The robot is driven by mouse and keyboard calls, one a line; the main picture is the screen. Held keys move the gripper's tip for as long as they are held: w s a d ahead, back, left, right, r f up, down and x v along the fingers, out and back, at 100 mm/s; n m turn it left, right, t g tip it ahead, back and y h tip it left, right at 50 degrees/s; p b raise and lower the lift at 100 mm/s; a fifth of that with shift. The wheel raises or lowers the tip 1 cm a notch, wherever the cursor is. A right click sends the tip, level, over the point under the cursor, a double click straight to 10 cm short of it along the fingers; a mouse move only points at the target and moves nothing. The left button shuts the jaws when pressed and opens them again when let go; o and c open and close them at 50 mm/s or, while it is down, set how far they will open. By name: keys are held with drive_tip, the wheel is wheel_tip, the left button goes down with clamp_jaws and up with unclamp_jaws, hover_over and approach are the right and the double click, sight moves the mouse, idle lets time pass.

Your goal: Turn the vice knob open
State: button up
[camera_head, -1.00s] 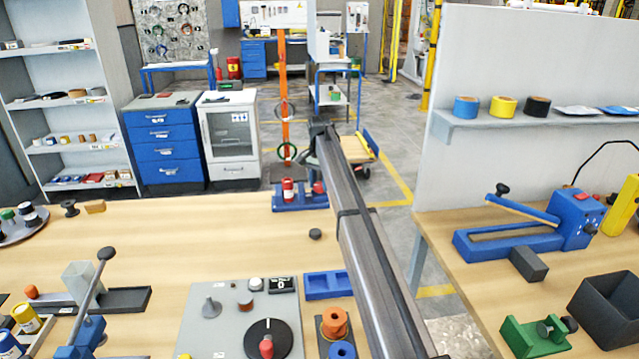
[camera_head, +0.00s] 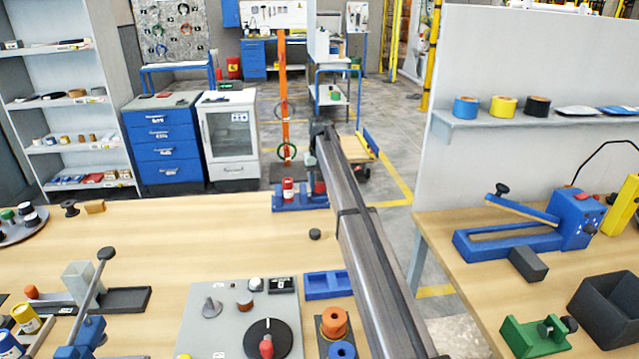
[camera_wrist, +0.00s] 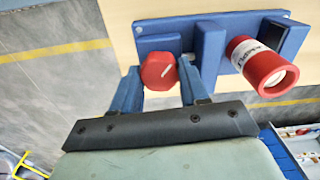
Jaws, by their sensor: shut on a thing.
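The blue vice (camera_head: 285,204) sits at the far edge of the wooden bench in the head view. The vice also shows in the wrist view (camera_wrist: 157,44), with its blue base and upright jaws.
A small black round piece (camera_head: 315,234) lies in front of the vice. A grey panel with a black dial (camera_head: 268,338) and a blue tray (camera_head: 328,284) stand nearer. A second bench (camera_head: 440,226) is to the right, across a gap. The bench left of the vice is largely clear.

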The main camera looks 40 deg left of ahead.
sight(320, 184)
drive_tip(key=n, duration=0.4)
drive_tip(key=shift+n, duration=1.9)
drive_tip(key=o, duration=1.1)
drive_tip(key=shift+c, duration=0.2)
drive_tip(key=shift+r, duration=0.1)
drive_tip(key=shift+r, duration=3.95)
